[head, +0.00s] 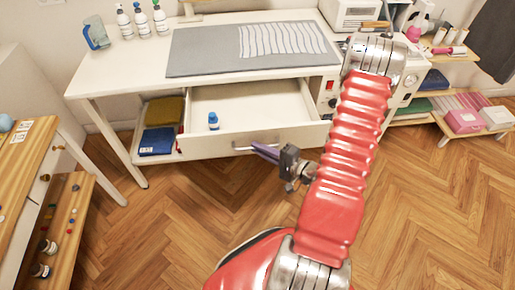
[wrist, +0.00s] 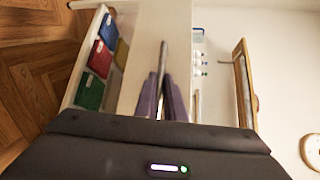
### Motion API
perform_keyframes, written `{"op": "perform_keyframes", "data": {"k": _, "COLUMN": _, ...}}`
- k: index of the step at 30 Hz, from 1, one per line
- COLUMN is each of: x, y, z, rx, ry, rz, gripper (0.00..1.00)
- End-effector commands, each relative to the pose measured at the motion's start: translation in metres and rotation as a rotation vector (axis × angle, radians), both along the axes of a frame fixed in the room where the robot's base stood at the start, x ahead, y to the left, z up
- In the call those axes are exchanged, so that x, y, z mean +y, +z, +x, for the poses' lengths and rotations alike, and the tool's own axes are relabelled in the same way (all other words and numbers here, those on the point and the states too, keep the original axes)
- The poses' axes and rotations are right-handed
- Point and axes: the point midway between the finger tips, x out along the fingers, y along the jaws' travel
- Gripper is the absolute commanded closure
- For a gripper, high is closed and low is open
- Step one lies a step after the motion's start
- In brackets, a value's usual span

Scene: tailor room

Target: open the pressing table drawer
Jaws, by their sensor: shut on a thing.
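The pressing table (head: 130,68) is white, with a drawer (head: 205,143) under its top in the head view. The drawer is pulled out and its inside shows, with a small blue bottle (head: 213,121) in it. A metal bar handle (head: 241,149) runs across the drawer front. My gripper (head: 264,152) is at the handle, its purple fingers shut on it. In the wrist view the fingers (wrist: 162,100) stand on both sides of the handle bar (wrist: 162,62). My arm hides the right part of the table front.
Folded cloths (head: 157,142) lie on the open shelf left of the drawer. A wooden cabinet (head: 30,160) stands at left. The floor before the drawer is clear.

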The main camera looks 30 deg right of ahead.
Motion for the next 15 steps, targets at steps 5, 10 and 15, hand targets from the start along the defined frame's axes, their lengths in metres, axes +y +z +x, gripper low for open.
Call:
{"op": "perform_keyframes", "data": {"k": 5, "x": -0.0023, "y": -0.0029, "z": 0.0021, "rx": 0.008, "ry": -0.007, "rz": -0.005, "gripper": 1.00}}
{"op": "perform_keyframes", "data": {"k": 10, "x": -0.0002, "y": -0.0029, "z": 0.0034, "rx": 0.008, "ry": 0.000, "rz": -0.005, "gripper": 0.90}}
{"op": "perform_keyframes", "data": {"k": 15, "x": 0.0029, "y": -0.0020, "z": 0.0044, "rx": 0.005, "ry": 0.007, "rz": -0.004, "gripper": 0.78}}
